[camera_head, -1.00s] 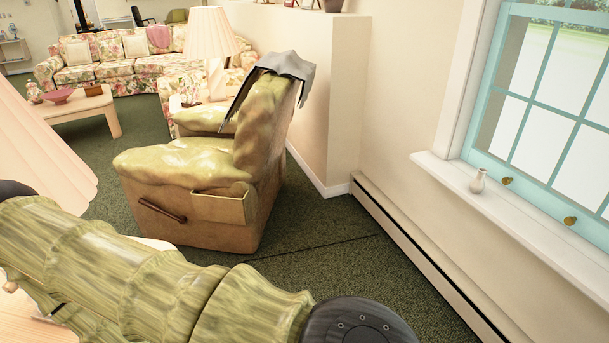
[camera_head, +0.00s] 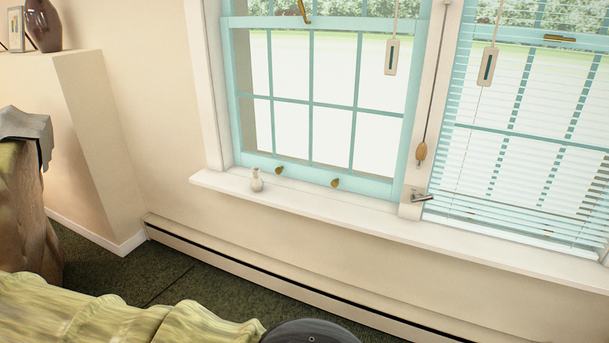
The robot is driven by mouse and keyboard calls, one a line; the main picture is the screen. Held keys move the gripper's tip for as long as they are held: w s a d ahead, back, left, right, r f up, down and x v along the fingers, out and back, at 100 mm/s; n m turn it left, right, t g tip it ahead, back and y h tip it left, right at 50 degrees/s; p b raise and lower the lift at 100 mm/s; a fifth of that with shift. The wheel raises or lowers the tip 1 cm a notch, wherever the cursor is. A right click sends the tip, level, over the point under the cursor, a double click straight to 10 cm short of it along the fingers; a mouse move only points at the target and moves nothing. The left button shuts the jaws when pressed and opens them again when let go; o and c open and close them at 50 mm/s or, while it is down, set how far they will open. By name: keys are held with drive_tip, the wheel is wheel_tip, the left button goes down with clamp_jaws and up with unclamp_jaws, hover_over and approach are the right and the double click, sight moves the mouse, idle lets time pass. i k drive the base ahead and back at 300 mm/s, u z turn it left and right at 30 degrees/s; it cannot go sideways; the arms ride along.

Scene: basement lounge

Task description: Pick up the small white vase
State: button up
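The small white vase (camera_head: 257,180) stands upright on the white window sill (camera_head: 330,216), near the sill's left end and in front of the teal window frame. Nothing touches or covers it. My gripper is not in view.
A baseboard heater (camera_head: 270,286) runs below the sill. Blinds (camera_head: 530,150) hang at right. Dark carpet (camera_head: 120,265) is open near the heater.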

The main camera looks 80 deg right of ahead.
sight(257, 184)
drive_tip(key=z, duration=1.85)
drive_tip(key=k, duration=1.3)
drive_tip(key=z, duration=0.1)
drive_tip(key=i, duration=0.65)
drive_tip(key=z, duration=0.8)
drive_tip(key=i, duration=0.75)
drive_tip(key=u, duration=0.7)
drive_tip(key=i, duration=0.75)
drive_tip(key=u, duration=0.65)
